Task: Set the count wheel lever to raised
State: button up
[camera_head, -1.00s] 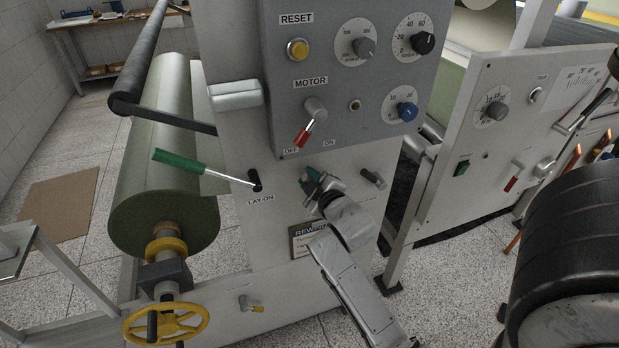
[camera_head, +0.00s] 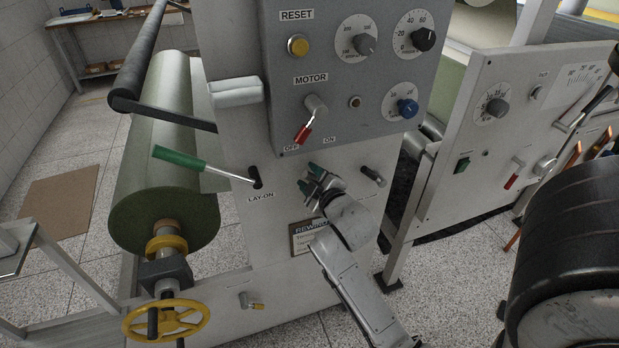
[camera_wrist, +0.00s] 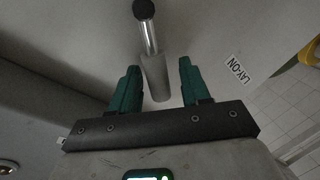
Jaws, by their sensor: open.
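A short lever with a grey grip (camera_head: 374,177) sticks out of the pale panel below the grey control box; I take it as the count wheel lever, though no label for it is readable. In the wrist view a grey grip (camera_wrist: 155,76) on a bright rod with a black round end lies between the lines of my two green fingers. My gripper (camera_head: 313,180) is open, left of the grey lever in the head view. In the wrist view its fingers (camera_wrist: 158,80) stand either side of the grip; contact cannot be told.
The green-handled LAY-ON lever (camera_head: 180,158) is left of my gripper. The red-handled MOTOR lever (camera_head: 303,133) is just above, pointing toward OFF. A paper roll (camera_head: 165,175) and yellow handwheel (camera_head: 165,320) stand at left. A second panel (camera_head: 490,150) is at right.

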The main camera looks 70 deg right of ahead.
jog(key=b+v, duration=0.2)
jog(key=v, duration=0.8)
jog(key=shift+s+r, duration=0.1)
jog(key=w+a+f+m+g+y, duration=0.15)
jog(key=a+f+g+y, duration=0.4)
jog(key=a+f, duration=0.65)
jog(key=s+a+f+g+y, duration=0.2)
jog(key=s+a+f, duration=0.1)
jog(key=a, duration=0.3)
jog(key=s+a+f+g+y, duration=0.3)
jog(key=a, duration=0.2)
jog(key=shift+s+a+f, duration=0.2)
jog(key=shift+s+a, duration=0.2)
jog(key=shift+y, duration=0.25)
dwell(0.6)
